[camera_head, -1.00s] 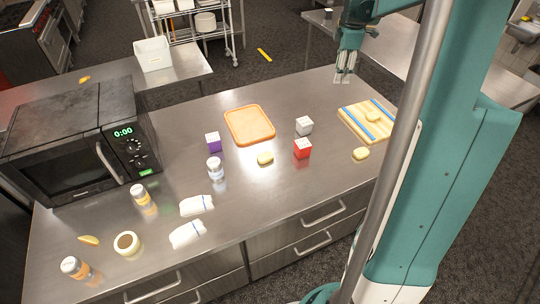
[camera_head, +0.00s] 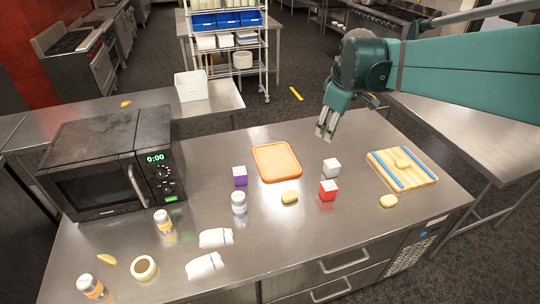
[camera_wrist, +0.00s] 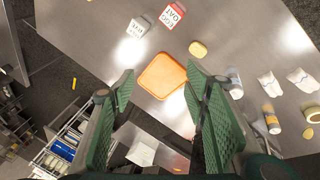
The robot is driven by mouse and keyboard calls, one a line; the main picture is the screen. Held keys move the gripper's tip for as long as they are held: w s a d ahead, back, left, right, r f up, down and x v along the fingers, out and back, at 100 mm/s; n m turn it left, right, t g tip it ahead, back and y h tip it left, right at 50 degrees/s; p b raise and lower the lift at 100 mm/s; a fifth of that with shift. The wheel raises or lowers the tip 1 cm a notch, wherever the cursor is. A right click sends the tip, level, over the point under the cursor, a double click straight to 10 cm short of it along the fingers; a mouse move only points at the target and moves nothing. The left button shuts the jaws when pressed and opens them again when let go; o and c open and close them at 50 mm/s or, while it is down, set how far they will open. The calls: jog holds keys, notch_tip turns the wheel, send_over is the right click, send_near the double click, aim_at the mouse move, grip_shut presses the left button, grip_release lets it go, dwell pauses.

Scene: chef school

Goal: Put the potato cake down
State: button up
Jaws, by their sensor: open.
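A small yellow, rounded cake-like piece (camera_head: 290,197) lies on the steel counter in front of the orange tray; it also shows in the wrist view (camera_wrist: 197,48). A similar piece (camera_head: 388,201) lies on the counter in front of the cutting board. A tan, elongated piece (camera_head: 403,160) lies on the striped cutting board (camera_head: 385,177). I cannot tell for certain which is the potato cake. My gripper (camera_head: 325,133) is open and empty, in the air above the back of the counter, behind the white box. In the wrist view its fingers (camera_wrist: 160,84) are spread wide with nothing between them.
The orange tray (camera_head: 277,163) is empty. White (camera_head: 331,168), red (camera_head: 328,190) and purple (camera_head: 240,176) boxes stand near it. A jar (camera_head: 239,203), white packets (camera_head: 215,238) and a microwave (camera_head: 105,160) are to the left. The counter behind the boxes has free room.

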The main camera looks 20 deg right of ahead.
jog(key=s+a+f+m+t, duration=0.1)
jog(key=s+a+f+m, duration=0.2)
jog(key=s+a, duration=0.6)
jog(key=s+a+f+m+t+y, duration=0.1)
jog(key=s+a+f+m+t, duration=0.1)
jog(key=s+a, duration=0.8)
jog(key=shift+s+a+f+m, duration=0.3)
jog(key=shift+a+f+m, duration=0.2)
jog(key=shift+m, duration=0.5)
jog(key=shift+f, duration=0.15)
notch_tip(320, 180, down, 23)
jog(key=b, duration=2.3)
jog(key=shift+f, duration=0.1)
dwell(1.6)
